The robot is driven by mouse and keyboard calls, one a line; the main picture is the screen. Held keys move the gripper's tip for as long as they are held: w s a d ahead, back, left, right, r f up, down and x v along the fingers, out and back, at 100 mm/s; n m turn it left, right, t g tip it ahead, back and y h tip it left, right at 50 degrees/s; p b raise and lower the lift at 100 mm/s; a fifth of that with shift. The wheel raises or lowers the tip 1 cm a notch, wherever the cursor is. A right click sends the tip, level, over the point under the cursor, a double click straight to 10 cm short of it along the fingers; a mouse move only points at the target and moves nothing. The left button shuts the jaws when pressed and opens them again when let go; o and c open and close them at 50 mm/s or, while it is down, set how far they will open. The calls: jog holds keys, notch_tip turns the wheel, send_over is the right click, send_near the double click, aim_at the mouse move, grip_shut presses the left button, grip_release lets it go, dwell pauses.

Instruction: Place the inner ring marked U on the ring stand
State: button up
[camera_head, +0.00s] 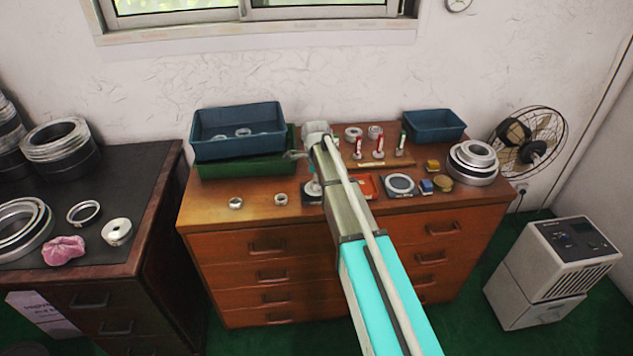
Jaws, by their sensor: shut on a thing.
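My gripper (297,154) is at the far end of my arm, over the brown dresser in front of the green bin. It is shut on a small grey thing, too small and too covered to identify. No letter U can be read on any ring. Small metal rings lie on the dresser top, one at the left (236,203) and one nearer the middle (281,199). A dark base with a metal part (313,187) stands partly behind my arm. Upright red and green posts (379,147) stand behind a wooden strip; I cannot tell which item is the ring stand.
A blue bin (238,150) holding rings sits on a green bin (220,170). A smaller blue bin (434,133), a large ring stack (473,160) and a framed disc (400,186) are at the right. The dresser's front left (205,212) is fairly clear.

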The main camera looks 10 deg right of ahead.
jog(key=shift+f, duration=0.3)
jog(key=o, duration=1.2)
jog(key=shift+o, duration=0.2)
jog(key=shift+r, duration=0.25)
notch_tip(320, 180, up, 6)
jog(key=p, duration=0.6)
jog(key=s+a+r+p, duration=0.3)
jog(key=s+a, duration=1)
jog(key=s, duration=0.1)
jog(key=shift+a+r+p, duration=0.3)
jog(key=shift+r+p, duration=0.05)
